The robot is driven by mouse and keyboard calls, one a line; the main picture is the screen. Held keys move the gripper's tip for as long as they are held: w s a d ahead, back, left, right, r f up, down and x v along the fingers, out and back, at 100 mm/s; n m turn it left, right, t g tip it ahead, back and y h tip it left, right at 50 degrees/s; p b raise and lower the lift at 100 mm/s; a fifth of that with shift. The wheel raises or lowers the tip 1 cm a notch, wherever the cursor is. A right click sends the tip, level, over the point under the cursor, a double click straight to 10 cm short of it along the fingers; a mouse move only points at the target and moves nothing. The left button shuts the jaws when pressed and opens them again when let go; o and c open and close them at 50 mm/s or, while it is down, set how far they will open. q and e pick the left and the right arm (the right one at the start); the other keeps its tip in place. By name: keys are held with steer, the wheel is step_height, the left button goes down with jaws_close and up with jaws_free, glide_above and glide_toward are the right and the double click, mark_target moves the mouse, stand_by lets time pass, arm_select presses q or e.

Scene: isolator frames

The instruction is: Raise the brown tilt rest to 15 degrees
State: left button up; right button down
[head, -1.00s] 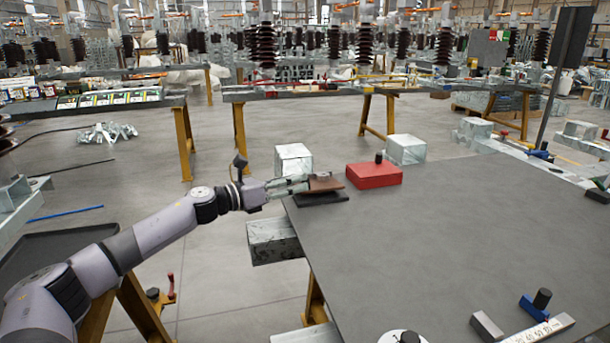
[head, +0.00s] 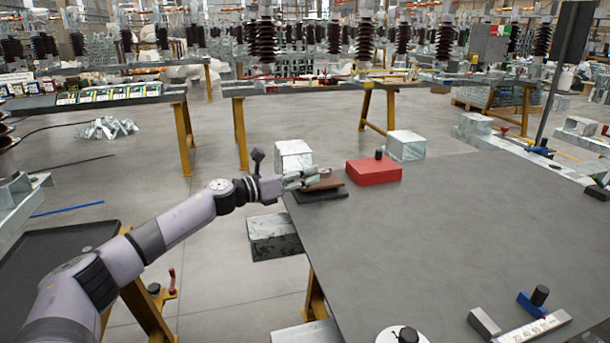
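The brown tilt rest (head: 325,184) sits on a dark base plate (head: 322,195) at the far left corner of the grey table. The brown plate looks tilted against its base, but it is too small to read the angle. My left gripper (head: 309,178) reaches in from the left, with its grey fingers at the left edge of the brown plate and partly covering it. Whether the fingers touch or grip it, and how far apart they are, I cannot tell. My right gripper is not in view.
A red block with a black knob (head: 373,172) stands just right of the rest. Pale metal blocks (head: 405,146) (head: 294,154) stand behind. A blue piece with a black knob (head: 534,304) and a ruler-like bar (head: 536,329) lie at the front right. The table middle is clear.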

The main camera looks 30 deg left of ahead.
arm_select(q)
jaws_close()
steer(key=shift+w+a+r+n+p, duration=0.1)
steer(key=shift+a+r+n+p, duration=0.1)
steer(key=shift+r+n+p, duration=0.3)
stand_by(0.6)
steer(key=shift+p, duration=0.5)
steer(key=shift+a+f, duration=0.1)
steer(key=shift+o, duration=2)
jaws_free()
steer(key=shift+f, duration=0.1)
steer(key=shift+o, duration=0.4)
